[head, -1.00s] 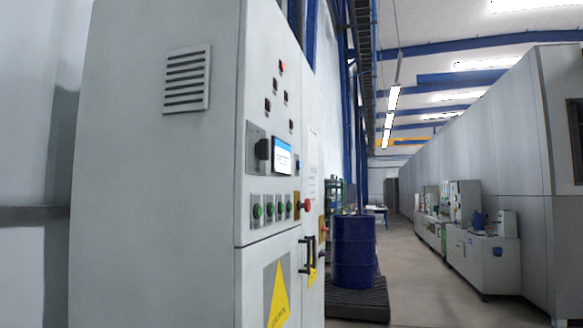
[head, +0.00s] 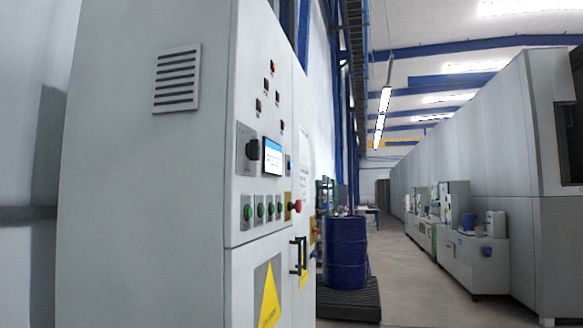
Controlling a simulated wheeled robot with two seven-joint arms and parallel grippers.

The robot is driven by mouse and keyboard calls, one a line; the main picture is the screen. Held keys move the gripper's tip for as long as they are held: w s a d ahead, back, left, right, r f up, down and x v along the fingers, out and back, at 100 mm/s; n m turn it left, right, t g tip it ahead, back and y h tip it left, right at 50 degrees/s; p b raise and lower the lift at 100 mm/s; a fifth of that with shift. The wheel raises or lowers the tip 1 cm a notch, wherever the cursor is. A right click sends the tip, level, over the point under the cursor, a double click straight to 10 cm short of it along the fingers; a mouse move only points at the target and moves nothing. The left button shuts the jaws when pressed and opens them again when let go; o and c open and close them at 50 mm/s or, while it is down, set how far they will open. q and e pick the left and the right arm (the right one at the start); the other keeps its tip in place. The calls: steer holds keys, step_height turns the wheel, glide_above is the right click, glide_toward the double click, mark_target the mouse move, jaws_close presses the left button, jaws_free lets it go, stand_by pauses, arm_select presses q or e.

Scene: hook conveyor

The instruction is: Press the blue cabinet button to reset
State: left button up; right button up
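A tall grey control cabinet (head: 140,200) fills the left of the head view, its front face seen at a steep angle. A small blue spot, which looks like the blue button (head: 289,166), sits just right of the lit screen (head: 272,157). It is too small and slanted to make out clearly. Below are a row of green buttons (head: 261,210) and a red knob (head: 295,206) on a yellow plate. A black rotary switch (head: 252,149) is left of the screen. Neither of my grippers is in view.
A dark blue barrel (head: 346,252) stands on a black pallet (head: 350,303) beyond the cabinet. Grey benches with equipment (head: 473,262) line the wall on the right. The floor (head: 410,280) between the pallet and the benches is clear.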

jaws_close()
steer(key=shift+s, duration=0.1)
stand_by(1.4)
